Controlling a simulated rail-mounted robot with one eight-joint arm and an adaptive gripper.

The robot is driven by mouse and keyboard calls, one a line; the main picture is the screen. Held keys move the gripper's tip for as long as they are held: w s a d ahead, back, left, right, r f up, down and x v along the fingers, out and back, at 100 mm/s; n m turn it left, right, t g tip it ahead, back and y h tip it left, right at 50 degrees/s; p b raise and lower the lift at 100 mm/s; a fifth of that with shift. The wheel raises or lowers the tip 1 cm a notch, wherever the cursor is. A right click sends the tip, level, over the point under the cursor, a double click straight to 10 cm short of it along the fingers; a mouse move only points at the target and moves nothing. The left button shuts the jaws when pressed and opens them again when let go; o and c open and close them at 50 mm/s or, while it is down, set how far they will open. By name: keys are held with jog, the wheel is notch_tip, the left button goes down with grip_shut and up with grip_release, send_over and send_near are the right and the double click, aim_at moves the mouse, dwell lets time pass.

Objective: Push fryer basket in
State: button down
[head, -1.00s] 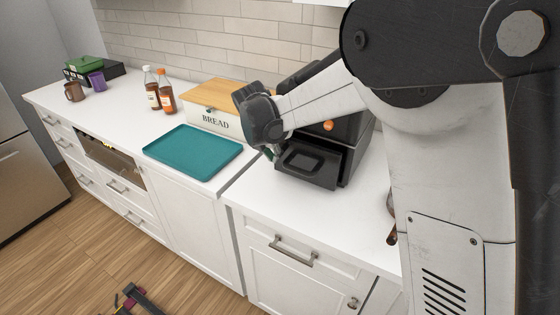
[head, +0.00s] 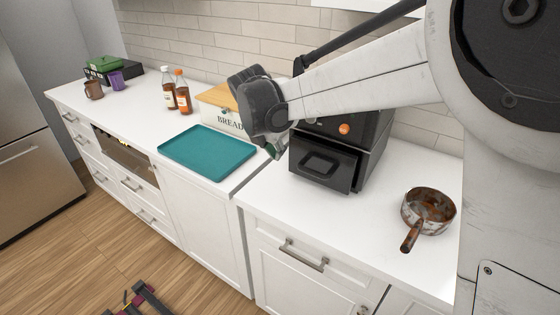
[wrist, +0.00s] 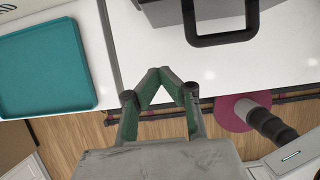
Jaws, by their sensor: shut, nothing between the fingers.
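The black air fryer (head: 372,140) with an orange dial stands on the white counter. Its fryer basket (head: 310,177) has a dark front with a loop handle and appears to jut out slightly from the body. In the wrist view the basket handle (wrist: 222,40) shows at the top, with part of the basket front (wrist: 200,10) behind it. My gripper (head: 275,152) is at the left of the basket front, partly hidden by my wrist. In the wrist view my gripper's green-padded fingers (wrist: 165,72) meet at the tips, empty, and appear apart from the handle.
A teal tray (head: 205,150) lies left of the fryer, with a bread box (head: 228,118) behind it. Two bottles (head: 175,95) stand farther left. A rusty saucepan (head: 428,210) sits to the right. The counter in front of the fryer is clear.

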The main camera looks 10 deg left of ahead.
jog(key=v, duration=0.3)
jog(key=shift+s+r, duration=0.1)
jog(key=shift+r, duration=0.1)
jog(key=c, duration=2.2)
grip_release()
jog(key=shift+a+r, duration=0.1)
jog(key=shift+c, duration=0.2)
jog(key=o, duration=0.6)
jog(key=f+y+b, duration=0.1)
jog(key=f+t+y+b, duration=0.1)
jog(key=f, duration=0.1)
jog(key=s+d+f+m+y, duration=0.1)
jog(key=f, duration=0.1)
jog(key=shift+f+b, duration=0.1)
jog(key=shift+b, duration=0.3)
jog(key=shift+c, duration=0.2)
jog(key=m+t+y+b, duration=0.4)
jog(key=m+t+b, duration=0.45)
jog(key=t, duration=0.25)
send_near(314, 175)
jog(key=shift+m, duration=0.45)
jog(key=x, duration=1.1)
jog(key=shift+w+b, duration=0.2)
jog(key=shift+b, duration=0.1)
jog(key=shift+c, duration=0.2)
grip_shut()
